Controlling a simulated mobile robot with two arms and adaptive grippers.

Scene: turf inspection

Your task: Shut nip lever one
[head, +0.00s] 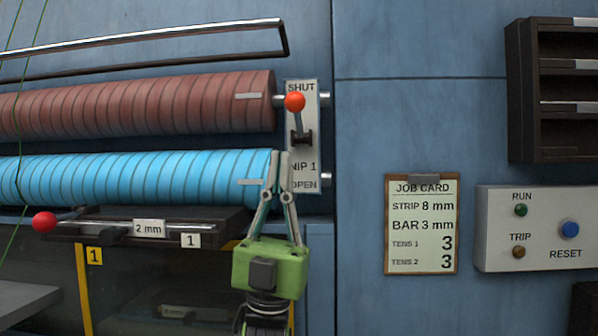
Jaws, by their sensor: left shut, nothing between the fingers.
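The nip lever one (297,118) has a red ball knob and a dark pivot. It points up, with its knob just below the word SHUT on its pale plate (302,92). The plate also reads NIP 1 and, at the bottom, OPEN. My left gripper (281,155) is green with grey fingers. Its fingers point up and its tips are together, with nothing between them. The tips are below the lever's pivot and slightly left of it, in front of the plate's left edge and the blue roller's end. The right gripper is not in view.
A red-brown roller (140,103) lies above a blue roller (130,180), with a metal bar (150,36) over them. Another red knob (44,222) is at lower left by a 2 mm tag. A job card (421,224) and a control panel (540,228) are to the right.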

